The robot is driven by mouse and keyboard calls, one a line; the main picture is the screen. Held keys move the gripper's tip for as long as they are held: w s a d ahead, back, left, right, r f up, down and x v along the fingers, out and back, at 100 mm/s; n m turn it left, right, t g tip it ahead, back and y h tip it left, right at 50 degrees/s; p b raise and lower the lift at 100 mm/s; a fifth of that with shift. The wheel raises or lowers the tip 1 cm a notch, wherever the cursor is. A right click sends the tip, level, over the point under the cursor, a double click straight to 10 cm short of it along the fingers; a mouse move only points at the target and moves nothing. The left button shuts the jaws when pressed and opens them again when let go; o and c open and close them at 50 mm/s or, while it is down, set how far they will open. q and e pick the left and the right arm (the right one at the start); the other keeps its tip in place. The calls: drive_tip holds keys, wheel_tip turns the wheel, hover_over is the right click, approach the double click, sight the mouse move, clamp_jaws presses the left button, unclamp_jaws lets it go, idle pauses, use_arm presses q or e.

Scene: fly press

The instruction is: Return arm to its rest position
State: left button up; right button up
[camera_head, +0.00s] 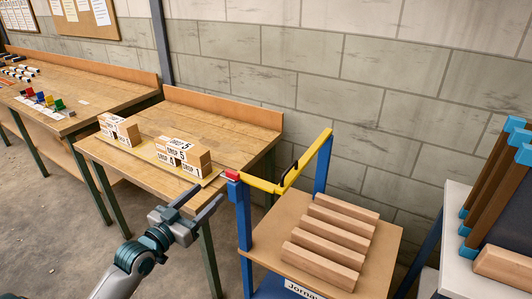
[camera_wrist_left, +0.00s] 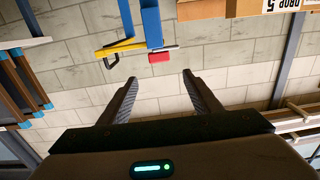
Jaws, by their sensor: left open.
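My left gripper (camera_head: 207,201) is open and empty in the middle of the head view, its arm coming up from the lower left. Its two spread fingers also show in the left wrist view (camera_wrist_left: 159,79), with only wall seen between them. A yellow bar (camera_head: 258,183) with a red end (camera_head: 231,175) spans the top of a blue-framed cart. The gripper appears below and left of the red end, apart from it. In the wrist view, the red end (camera_wrist_left: 162,57) and yellow bar (camera_wrist_left: 120,46) lie beyond the fingertips. My right gripper is not in view.
The cart (camera_head: 262,246) carries several wooden blocks (camera_head: 335,225). A wooden bench (camera_head: 220,120) behind holds blocks labelled "DROP 5" (camera_head: 185,152). Another bench (camera_head: 80,78) stands left. A white table (camera_head: 458,245) with blue-ended brown bars stands right. Floor between gripper and left bench is clear.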

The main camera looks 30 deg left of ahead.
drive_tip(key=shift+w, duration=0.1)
use_arm(q)
wheel_tip(320, 180, down, 18)
drive_tip(key=a+f+n+g+y, duration=0.1)
drive_tip(key=n+g+y, duration=0.1)
drive_tip(key=g, duration=0.1)
drive_tip(key=s+d+f+g, duration=0.2)
drive_tip(key=s+f, duration=0.1)
drive_tip(key=f, duration=0.5)
drive_tip(key=s+d+f+g, duration=0.1)
drive_tip(key=s+f, duration=0.2)
drive_tip(key=f, duration=0.5)
drive_tip(key=s+d+f+g, duration=0.2)
drive_tip(key=s+f, duration=0.2)
drive_tip(key=f, duration=0.4)
drive_tip(key=s+d+f+m+g, duration=0.1)
drive_tip(key=s+d+f+g, duration=0.1)
drive_tip(key=s+d+f, duration=0.3)
drive_tip(key=s+d+f+m+g+h, duration=0.1)
drive_tip(key=s+d+f+g, duration=0.1)
drive_tip(key=s+d+f, duration=0.4)
drive_tip(key=s+d+f+m+g, duration=0.1)
drive_tip(key=s+d+f, duration=0.5)
drive_tip(key=s+f, duration=0.7)
drive_tip(key=shift+s+d+f+m+g+h, duration=0.15)
drive_tip(key=shift+s+d+m+g+h, duration=0.45)
drive_tip(key=shift+s, duration=2.2)
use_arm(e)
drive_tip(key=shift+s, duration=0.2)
